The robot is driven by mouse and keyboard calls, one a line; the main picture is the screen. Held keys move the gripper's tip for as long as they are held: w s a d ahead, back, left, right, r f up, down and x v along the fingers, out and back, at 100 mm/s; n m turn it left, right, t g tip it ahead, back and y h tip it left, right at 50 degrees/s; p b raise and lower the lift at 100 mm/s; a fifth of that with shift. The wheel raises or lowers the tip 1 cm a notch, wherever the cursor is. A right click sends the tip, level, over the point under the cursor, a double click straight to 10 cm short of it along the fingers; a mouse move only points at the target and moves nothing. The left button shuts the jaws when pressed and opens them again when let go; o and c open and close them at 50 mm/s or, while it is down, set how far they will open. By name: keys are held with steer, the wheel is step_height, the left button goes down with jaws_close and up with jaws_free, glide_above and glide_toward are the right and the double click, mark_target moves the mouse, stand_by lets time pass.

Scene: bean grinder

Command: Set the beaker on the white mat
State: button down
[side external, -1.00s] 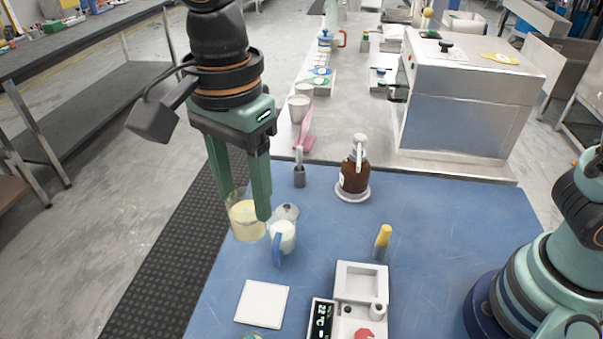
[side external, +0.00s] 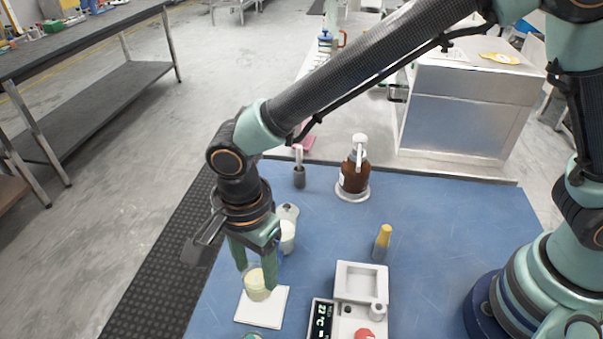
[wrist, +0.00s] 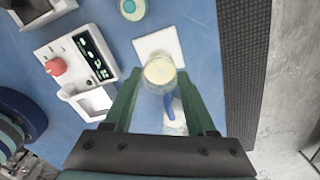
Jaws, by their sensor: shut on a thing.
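The beaker (side external: 257,284), clear with pale yellow contents, is between the fingers of my gripper (side external: 256,282), which is shut on it. It also shows in the wrist view (wrist: 159,72), between the fingertips. In the side view the beaker overlaps the back part of the white mat (side external: 262,314). The mat (wrist: 149,44) is a flat white square on the blue table. I cannot tell whether the beaker's base touches the mat or is a little above it.
A jug with a blue handle (wrist: 170,106) stands close behind the beaker. A white device with a display (side external: 322,318) is right of the mat. A yellow-capped bottle (side external: 382,243) and a brown bottle (side external: 353,178) stand farther off. The blue table's left edge is near.

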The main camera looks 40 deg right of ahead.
mark_target(258, 282)
steer(key=shift+f, duration=2.05)
steer(key=shift+f, duration=0.15)
steer(key=shift+c, duration=1.1)
jaws_free()
